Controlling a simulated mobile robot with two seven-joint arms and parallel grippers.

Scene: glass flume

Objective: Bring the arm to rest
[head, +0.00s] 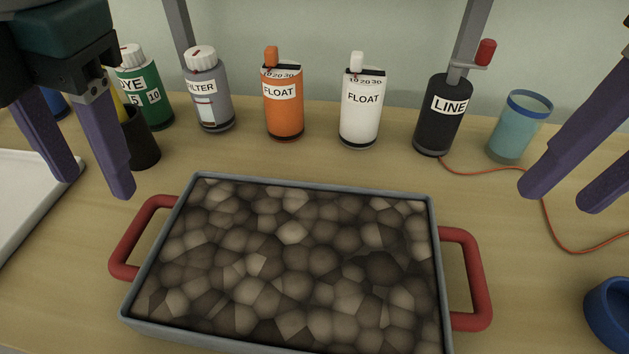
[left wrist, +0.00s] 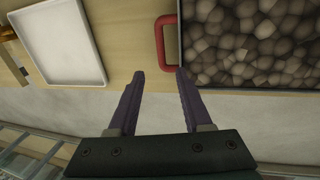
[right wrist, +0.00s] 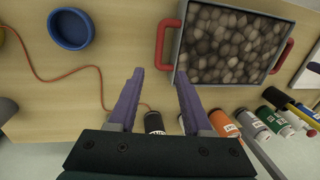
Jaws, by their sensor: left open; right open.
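My left gripper (head: 98,180) is at the upper left of the head view, above the table and left of the tray of stones. It is open with nothing between its fingers; it also shows in the left wrist view (left wrist: 154,75). My right gripper (head: 556,202) is at the right edge of the head view, over the table to the right of the tray. It is open and empty, and it also shows in the right wrist view (right wrist: 160,78). Part of each arm lies outside the head view.
A grey tray of stones (head: 190,335) with red handles fills the front middle. Behind it stand a green dye bottle (head: 153,97), a filter bottle (head: 211,92), orange (head: 283,105) and white (head: 361,108) float bottles, a black line bottle (head: 441,115) and a teal cup (head: 515,128).

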